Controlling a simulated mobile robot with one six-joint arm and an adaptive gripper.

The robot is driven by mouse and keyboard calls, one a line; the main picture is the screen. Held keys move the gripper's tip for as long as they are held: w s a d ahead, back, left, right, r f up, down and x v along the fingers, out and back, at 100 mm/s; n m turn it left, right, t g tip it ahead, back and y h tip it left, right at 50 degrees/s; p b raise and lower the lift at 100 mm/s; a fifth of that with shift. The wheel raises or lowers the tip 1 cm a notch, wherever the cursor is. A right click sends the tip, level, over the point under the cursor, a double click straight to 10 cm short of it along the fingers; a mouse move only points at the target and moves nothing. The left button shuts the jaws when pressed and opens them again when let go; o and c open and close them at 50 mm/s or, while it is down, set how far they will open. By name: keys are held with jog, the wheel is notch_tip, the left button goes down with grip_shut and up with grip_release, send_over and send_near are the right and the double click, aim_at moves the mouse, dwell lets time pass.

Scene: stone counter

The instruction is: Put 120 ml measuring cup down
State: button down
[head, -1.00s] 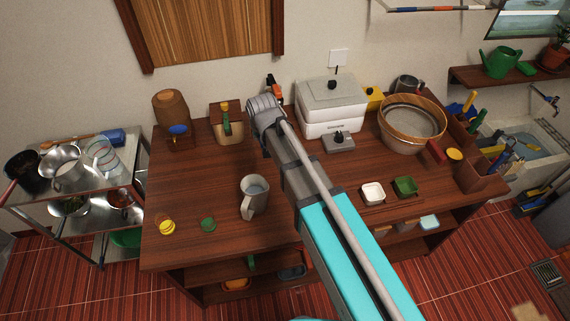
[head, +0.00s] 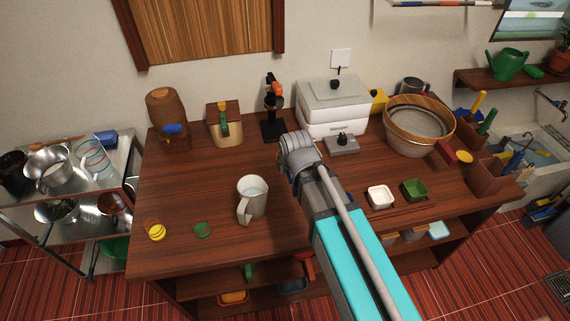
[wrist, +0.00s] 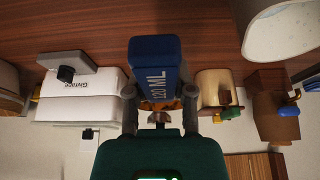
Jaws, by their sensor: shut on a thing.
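The 120 ml measuring cup (wrist: 155,65) shows in the wrist view as a blue handle marked "120 ML". My gripper (wrist: 158,100) is shut on it, with a finger at each side of the handle. The cup's bowl cannot be made out. In the head view my arm's wrist hides most of the gripper and cup, over the middle of the wooden counter (head: 200,185). I cannot tell how high the cup is above the counter or whether it touches it.
A pitcher (head: 252,198) stands left of my arm, with yellow (head: 156,232) and green (head: 203,229) round pieces further left. White (head: 380,196) and green (head: 414,189) dishes lie to the right. A white appliance (head: 333,108) and black stand (head: 272,128) are behind. The counter's left part is mostly clear.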

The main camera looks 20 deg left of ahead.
jog(key=w+a+f+b, duration=0.1)
jog(key=w+f+b, duration=0.2)
jog(key=w, duration=0.1)
jog(key=w+a+f+b, duration=0.2)
jog(key=w, duration=0.1)
jog(key=w+a+f+b, duration=0.2)
jog(key=w+f+b, duration=0.1)
jog(key=w, duration=0.1)
jog(key=shift+w+f+b, duration=0.3)
jog(key=shift+w+a+f, duration=0.1)
jog(key=shift+w+f, duration=0.1)
jog(key=shift+w, duration=0.05)
jog(key=shift+b+x, duration=0.9)
jog(key=shift+b, duration=0.05)
jog(key=shift+f+b, duration=1.2)
jog(key=shift+b, duration=0.1)
jog(key=shift+f, duration=0.15)
jog(key=shift+c, duration=2.4)
grip_release()
